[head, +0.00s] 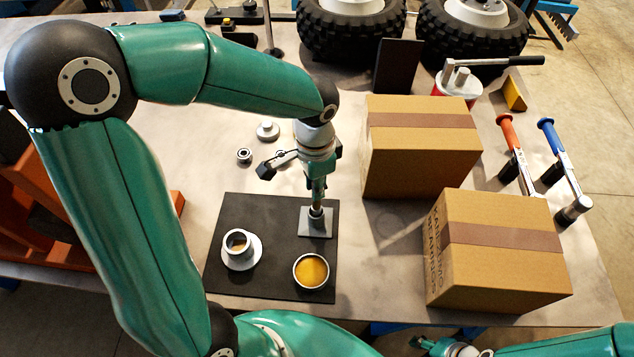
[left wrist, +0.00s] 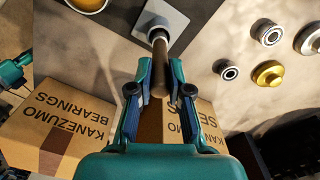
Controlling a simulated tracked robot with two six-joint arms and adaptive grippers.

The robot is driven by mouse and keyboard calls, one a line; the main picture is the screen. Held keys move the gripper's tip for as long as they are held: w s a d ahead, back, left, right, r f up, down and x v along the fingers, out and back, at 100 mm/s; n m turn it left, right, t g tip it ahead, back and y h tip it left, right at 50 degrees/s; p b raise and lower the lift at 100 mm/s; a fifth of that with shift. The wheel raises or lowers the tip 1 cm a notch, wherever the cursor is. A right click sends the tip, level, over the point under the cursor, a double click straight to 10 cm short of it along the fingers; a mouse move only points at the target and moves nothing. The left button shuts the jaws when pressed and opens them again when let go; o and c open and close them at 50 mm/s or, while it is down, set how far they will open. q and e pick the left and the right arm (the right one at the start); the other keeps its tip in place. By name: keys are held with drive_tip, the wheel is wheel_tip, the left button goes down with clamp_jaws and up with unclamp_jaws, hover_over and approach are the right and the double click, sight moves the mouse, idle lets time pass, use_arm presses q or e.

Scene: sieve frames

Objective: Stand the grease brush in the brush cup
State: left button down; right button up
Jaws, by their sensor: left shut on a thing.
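My left gripper (head: 317,188) is shut on the grease brush (left wrist: 160,70), around its brown handle. My right gripper (head: 425,343) is low at the picture's bottom edge, small and partly seen.
Two cardboard boxes (head: 420,150) (head: 497,250) stand close on the right. Metal bearings (head: 267,131) lie behind the mat.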

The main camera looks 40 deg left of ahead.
use_arm(q)
drive_tip(key=c, duration=1)
unclamp_jaws()
wheel_tip(320, 180, up, 12)
drive_tip(key=shift+f, duration=0.1)
idle(0.6)
